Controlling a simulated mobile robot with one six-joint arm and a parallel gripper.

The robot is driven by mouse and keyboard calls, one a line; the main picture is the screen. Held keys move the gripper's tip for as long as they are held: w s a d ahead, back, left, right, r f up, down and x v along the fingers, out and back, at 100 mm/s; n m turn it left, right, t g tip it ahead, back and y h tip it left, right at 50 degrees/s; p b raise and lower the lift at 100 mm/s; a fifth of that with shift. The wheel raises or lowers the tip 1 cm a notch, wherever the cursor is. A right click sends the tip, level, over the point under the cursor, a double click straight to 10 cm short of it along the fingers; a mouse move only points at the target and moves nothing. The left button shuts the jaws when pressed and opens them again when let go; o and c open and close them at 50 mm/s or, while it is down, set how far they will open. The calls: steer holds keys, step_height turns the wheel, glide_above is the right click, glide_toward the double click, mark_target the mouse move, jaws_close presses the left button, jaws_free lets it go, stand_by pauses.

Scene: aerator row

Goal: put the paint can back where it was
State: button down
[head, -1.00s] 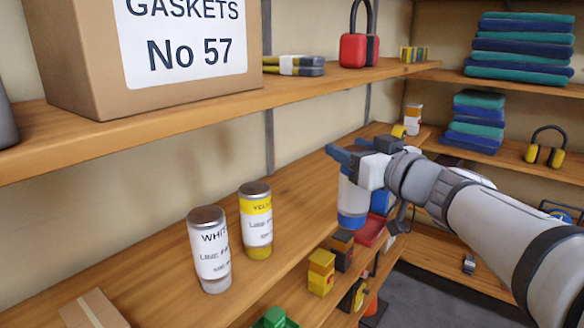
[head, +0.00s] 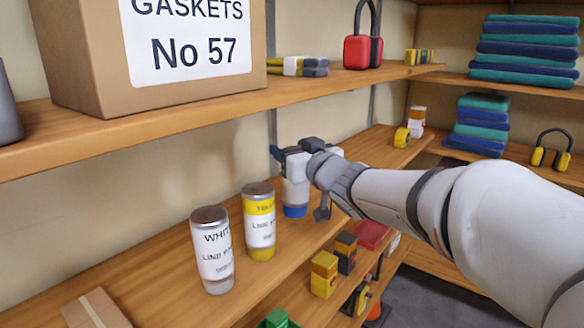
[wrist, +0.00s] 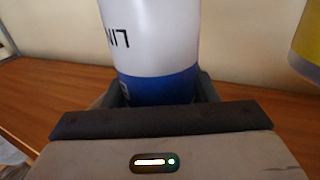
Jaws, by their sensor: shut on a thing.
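The paint can in my gripper is white with a blue band at its lower end in the head view (head: 295,198). It also shows in the wrist view (wrist: 158,45), with part of its lettering. My gripper (head: 294,165) is shut on this can near its top. The can is upright, at the shelf, to the right of the yellow can (head: 259,222); I cannot tell whether its base touches the board. The white can (head: 212,250) stands left of the yellow one. My gripper hides the blue can's top.
The upper shelf (head: 215,108) with the gaskets box (head: 90,60) runs above the cans. Small yellow and dark blocks (head: 324,275) sit on a lower shelf. Bare wood lies farther back on the can shelf (head: 372,150).

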steer(key=f, duration=0.3)
steer(key=shift+w+a+f, duration=0.15)
steer(key=shift+a+f, duration=0.05)
steer(key=shift+f, duration=0.15)
steer(key=shift+f, duration=0.2)
steer(key=c, duration=0.6)
jaws_free()
steer(key=shift+o, duration=0.2)
